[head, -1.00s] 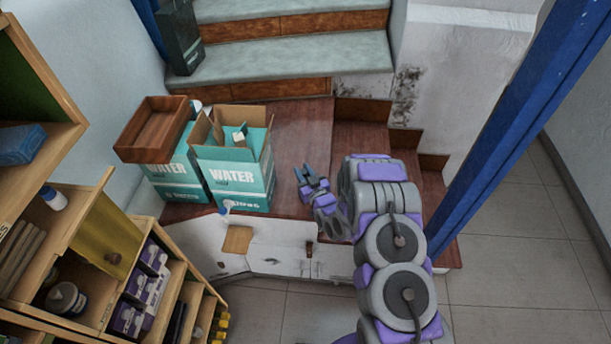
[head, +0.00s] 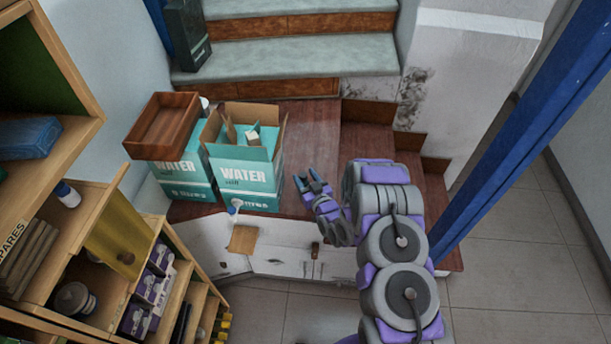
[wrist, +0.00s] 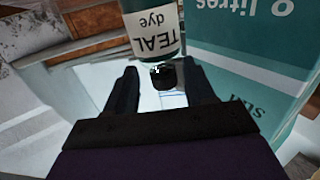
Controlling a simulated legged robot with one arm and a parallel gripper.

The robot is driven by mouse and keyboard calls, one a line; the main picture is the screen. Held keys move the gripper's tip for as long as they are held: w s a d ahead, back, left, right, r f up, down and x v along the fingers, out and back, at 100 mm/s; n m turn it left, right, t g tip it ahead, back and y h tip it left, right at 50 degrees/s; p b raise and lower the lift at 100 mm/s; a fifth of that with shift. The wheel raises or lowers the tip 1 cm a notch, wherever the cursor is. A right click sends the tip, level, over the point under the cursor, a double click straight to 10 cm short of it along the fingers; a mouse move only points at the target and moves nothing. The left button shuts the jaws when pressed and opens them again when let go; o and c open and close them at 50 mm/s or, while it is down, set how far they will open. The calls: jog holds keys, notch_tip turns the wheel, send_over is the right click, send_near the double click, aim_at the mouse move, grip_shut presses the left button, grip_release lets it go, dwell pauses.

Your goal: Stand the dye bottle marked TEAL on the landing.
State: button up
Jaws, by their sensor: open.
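The dye bottle (wrist: 157,30) shows in the wrist view with a white label reading TEAL dye, upside down in that picture. Its black cap (wrist: 163,76) appears between the fingertips of my gripper (wrist: 160,75). The jaws are open and not closed on the bottle; I cannot tell how far beyond them it is. In the head view my gripper (head: 311,182) is over the brown wooden landing (head: 312,130), right of the water boxes. I cannot surely pick out the bottle there.
An open teal WATER box (head: 248,178) and another box (head: 183,172) with a wooden tray (head: 165,125) on top stand on the landing. Green-grey stairs (head: 300,55) rise behind. A blue post (head: 520,130) stands right; shelves (head: 60,190) fill the left.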

jog(key=shift+f+p+v, duration=0.35)
jog(key=shift+p+v, duration=0.3)
jog(key=shift+v, duration=4.9)
jog(key=w+d+r+g+h, duration=0.4)
jog(key=d+r, duration=0.3)
jog(key=d, duration=0.1)
jog(key=s+d+r+m+g+h, duration=0.2)
jog(key=s+d+r+g+h, duration=0.25)
jog(key=s+d+r, duration=0.45)
jog(key=s+r+m+g, duration=0.1)
jog(key=s+r, duration=0.4)
jog(key=s, duration=0.6)
jog(key=s+a+r+m+g, duration=0.1)
jog(key=s+r+g, duration=0.3)
jog(key=s, duration=0.8)
jog(key=s+a+r+m+g, duration=0.1)
jog(key=s+r+m+g, duration=0.1)
jog(key=s+r, duration=0.4)
jog(key=s+g, duration=0.1)
jog(key=s, duration=0.4)
jog(key=shift+s+a+r, duration=0.2)
jog(key=shift+a+r, duration=0.05)
jog(key=shift+r, duration=0.1)
jog(key=shift+d, duration=0.45)
